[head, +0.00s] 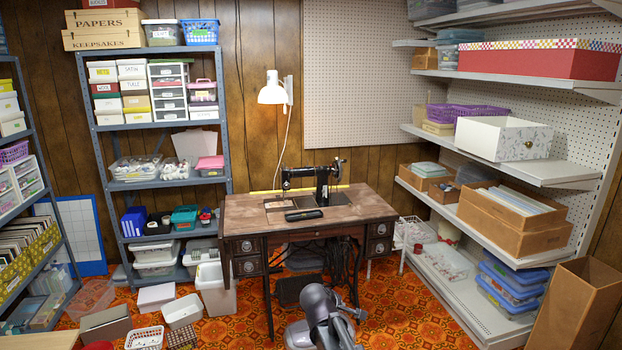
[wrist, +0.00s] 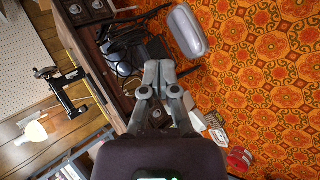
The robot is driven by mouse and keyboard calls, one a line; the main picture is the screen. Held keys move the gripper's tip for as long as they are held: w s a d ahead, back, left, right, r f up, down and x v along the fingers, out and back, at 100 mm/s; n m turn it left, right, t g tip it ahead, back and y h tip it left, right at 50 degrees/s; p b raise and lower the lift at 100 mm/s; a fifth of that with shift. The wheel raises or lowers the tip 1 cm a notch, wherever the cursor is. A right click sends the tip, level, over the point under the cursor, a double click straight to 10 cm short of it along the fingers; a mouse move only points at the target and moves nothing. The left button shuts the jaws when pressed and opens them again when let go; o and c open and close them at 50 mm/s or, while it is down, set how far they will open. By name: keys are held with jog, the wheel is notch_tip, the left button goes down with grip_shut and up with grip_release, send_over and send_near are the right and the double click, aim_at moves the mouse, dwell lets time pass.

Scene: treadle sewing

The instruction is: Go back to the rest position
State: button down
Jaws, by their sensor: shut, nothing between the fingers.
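My gripper (wrist: 159,70) is in the middle of the wrist view with its two fingertips together and nothing between them. Beyond the tips, the wrist view shows the dark underside of the sewing table and the orange floor. In the head view my grey arm is low at the bottom centre, in front of the sewing table (head: 330,208). The black sewing machine (head: 313,183) stands upright on the tabletop; it also shows tilted at the left of the wrist view (wrist: 68,92). My gripper touches nothing that I can see.
A white lamp (head: 272,94) hangs above the table. Loaded shelves stand left (head: 160,187) and right (head: 470,192). White baskets (head: 182,311) lie on the floor at left; a tall brown box (head: 575,310) stands at lower right. Patterned floor (head: 400,318) is open right of my arm.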

jog(key=s+d+r+m+g+y+p, duration=0.2)
jog(key=s+d+r+m+g+p, duration=0.1)
jog(key=s, duration=0.6)
jog(key=s+d+r+m+g+y+p, duration=0.3)
jog(key=s+r+m+p, duration=0.5)
jog(key=p, duration=0.4)
jog(key=s+d+m+g, duration=0.1)
jog(key=s+d, duration=0.1)
jog(key=shift+d+r+m+g+p, duration=0.15)
jog(key=shift+d+m+g+p, duration=0.15)
jog(key=shift+d+m, duration=0.1)
jog(key=shift+s, duration=0.1)
